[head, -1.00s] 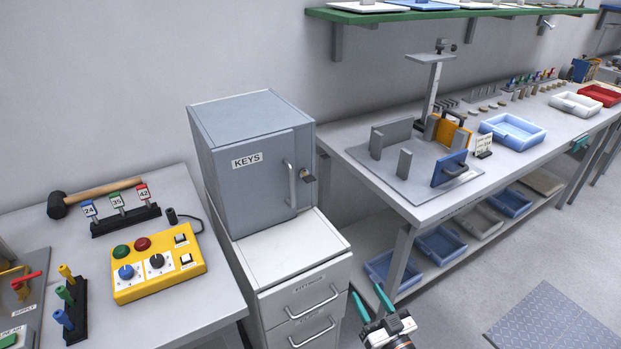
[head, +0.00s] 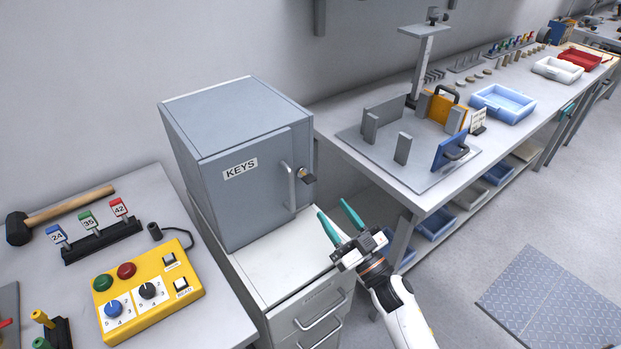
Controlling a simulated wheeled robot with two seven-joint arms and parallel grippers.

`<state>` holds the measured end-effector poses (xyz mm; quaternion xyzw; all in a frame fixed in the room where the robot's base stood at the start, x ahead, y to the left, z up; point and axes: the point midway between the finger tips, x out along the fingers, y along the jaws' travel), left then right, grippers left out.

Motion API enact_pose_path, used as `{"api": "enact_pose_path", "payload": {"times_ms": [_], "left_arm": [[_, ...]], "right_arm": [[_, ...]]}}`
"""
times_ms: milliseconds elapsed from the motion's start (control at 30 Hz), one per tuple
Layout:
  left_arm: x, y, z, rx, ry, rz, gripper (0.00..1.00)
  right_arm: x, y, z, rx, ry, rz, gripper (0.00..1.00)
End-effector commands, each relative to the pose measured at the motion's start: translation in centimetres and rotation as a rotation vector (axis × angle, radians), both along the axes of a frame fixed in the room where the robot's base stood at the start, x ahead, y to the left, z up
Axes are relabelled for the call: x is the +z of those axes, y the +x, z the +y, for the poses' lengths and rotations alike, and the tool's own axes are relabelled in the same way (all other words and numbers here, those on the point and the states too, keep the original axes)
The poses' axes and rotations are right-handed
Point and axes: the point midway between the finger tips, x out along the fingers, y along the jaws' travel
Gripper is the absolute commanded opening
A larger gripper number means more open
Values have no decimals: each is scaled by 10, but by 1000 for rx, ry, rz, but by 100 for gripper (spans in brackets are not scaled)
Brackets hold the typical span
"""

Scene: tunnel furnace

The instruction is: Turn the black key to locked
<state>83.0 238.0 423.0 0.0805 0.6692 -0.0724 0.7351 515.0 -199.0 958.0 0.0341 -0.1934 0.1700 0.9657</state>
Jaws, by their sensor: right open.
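My right gripper (head: 336,212) has teal fingers and is open and empty. It is below and to the right of the key, apart from it, pointing up toward the cabinet. My left gripper is not in the view.
A yellow control box (head: 150,290) with knobs and buttons lies on the left table, near a mallet (head: 70,212) and numbered tags. The right workbench (head: 335,112) holds a fixture and a blue tray (head: 503,103).

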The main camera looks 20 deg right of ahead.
Motion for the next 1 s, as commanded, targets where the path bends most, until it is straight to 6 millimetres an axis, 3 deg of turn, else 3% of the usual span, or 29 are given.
{"api": "enact_pose_path", "payload": {"times_ms": [167,400,867,1000], "left_arm": [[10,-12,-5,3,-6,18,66],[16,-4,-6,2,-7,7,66],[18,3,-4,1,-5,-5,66],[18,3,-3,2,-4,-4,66]], "right_arm": [[19,34,12,0,1,-3,47],[31,67,24,0,-1,-1,47],[35,78,29,0,0,0,47],[35,78,29,0,0,0,26]]}}
